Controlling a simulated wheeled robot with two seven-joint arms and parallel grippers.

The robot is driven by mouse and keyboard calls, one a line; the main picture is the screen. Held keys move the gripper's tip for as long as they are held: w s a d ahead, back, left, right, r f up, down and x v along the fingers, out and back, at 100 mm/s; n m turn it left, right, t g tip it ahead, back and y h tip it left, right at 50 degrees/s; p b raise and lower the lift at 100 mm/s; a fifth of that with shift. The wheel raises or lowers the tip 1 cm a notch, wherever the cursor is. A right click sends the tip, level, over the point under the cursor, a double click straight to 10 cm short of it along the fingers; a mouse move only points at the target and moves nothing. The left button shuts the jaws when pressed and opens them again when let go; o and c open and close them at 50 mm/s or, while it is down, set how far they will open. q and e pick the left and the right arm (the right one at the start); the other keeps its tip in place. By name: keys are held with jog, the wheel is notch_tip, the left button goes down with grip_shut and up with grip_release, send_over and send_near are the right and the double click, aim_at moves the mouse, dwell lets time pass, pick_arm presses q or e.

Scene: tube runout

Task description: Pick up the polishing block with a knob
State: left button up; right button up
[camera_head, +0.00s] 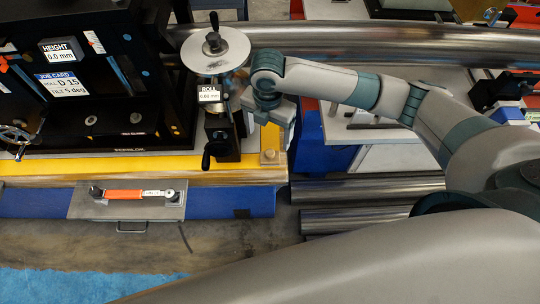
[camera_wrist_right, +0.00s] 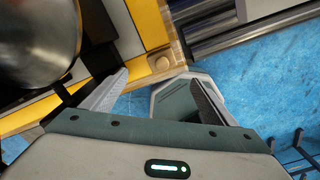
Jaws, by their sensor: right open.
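The polishing block (camera_head: 269,156) is a small tan block with a round knob on top. It sits at the right end of the yellow ledge (camera_head: 220,172) in the head view. In the right wrist view the block (camera_wrist_right: 160,65) lies beyond the fingertips, near the ledge's corner. My right gripper (camera_head: 284,122) is just above the block in the head view, pointing down. In the right wrist view its two fingers (camera_wrist_right: 155,90) are apart with nothing held between them. The block stands free of the fingers. My left gripper is not seen.
A post with a round disc and a ROLL display (camera_head: 209,95) stands close left of my right gripper. A black machine (camera_head: 90,75) fills the upper left. An orange-handled tool (camera_head: 135,194) lies on a tray below the ledge. Long metal tubes (camera_head: 370,190) lie to the right.

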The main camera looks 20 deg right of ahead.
aim_at(270, 152)
notch_tip(270, 152, down, 7)
jog(key=shift+f+p, duration=0.15)
jog(key=shift+p, duration=0.55)
jog(key=shift+d+f+p, duration=0.15)
jog(key=shift+f+p, duration=0.4)
jog(key=shift+f, duration=0.1)
notch_tip(270, 152, down, 3)
jog(key=shift+s+d+f+p, duration=0.1)
jog(key=shift+p, duration=0.4)
jog(key=shift+f, duration=0.35)
jog(key=c, duration=1.1)
jog(key=shift+r, duration=0.15)
